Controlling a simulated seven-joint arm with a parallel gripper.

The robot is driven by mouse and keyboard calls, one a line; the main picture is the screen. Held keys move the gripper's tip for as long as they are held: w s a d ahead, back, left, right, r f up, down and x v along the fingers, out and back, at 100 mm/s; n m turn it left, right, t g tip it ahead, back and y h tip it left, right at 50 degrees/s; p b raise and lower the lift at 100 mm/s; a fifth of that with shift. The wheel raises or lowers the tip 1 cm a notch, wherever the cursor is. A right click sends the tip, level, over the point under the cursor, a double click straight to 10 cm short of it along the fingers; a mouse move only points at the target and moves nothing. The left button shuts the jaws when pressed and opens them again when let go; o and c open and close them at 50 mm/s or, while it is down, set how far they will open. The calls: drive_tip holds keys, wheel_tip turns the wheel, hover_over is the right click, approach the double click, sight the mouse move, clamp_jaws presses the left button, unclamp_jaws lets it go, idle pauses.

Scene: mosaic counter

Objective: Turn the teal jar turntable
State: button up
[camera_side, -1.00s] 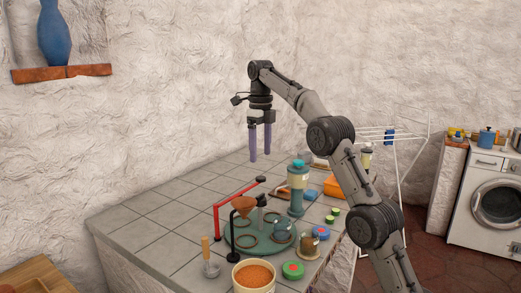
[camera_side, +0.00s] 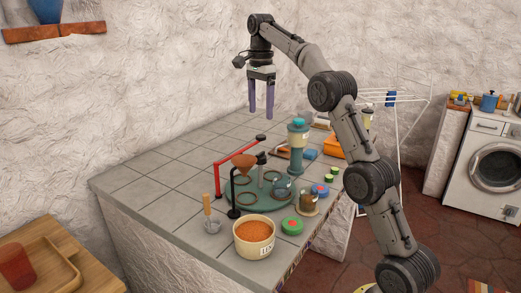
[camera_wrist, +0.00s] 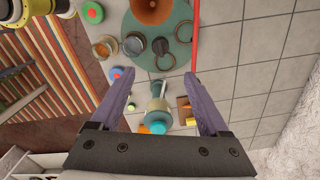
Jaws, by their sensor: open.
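The teal turntable (camera_side: 245,206) lies flat on the tiled counter in the side view, with ring-shaped seats on it and a glass jar (camera_side: 281,187) at its right. In the wrist view the turntable (camera_wrist: 178,27) shows at the top, partly covered by an orange funnel (camera_wrist: 151,10). My gripper (camera_side: 262,115) is open and empty, fingers pointing down, high above the counter behind the turntable. In the wrist view my gripper (camera_wrist: 158,98) shows its two purple fingers spread with nothing held between them.
A teal-capped dispenser (camera_side: 297,150) stands right of the turntable. A tub of orange grains (camera_side: 254,237), a scoop (camera_side: 209,215) and a green lid (camera_side: 292,226) are in front. The counter's left and back tiles are clear.

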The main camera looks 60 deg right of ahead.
drive_tip(key=n, duration=0.3)
hover_over(260, 172)
drive_tip(key=f, duration=1.4)
drive_tip(key=shift+w+d, duration=0.15)
drive_tip(key=shift+d, duration=0.2)
clamp_jaws()
idle(0.8)
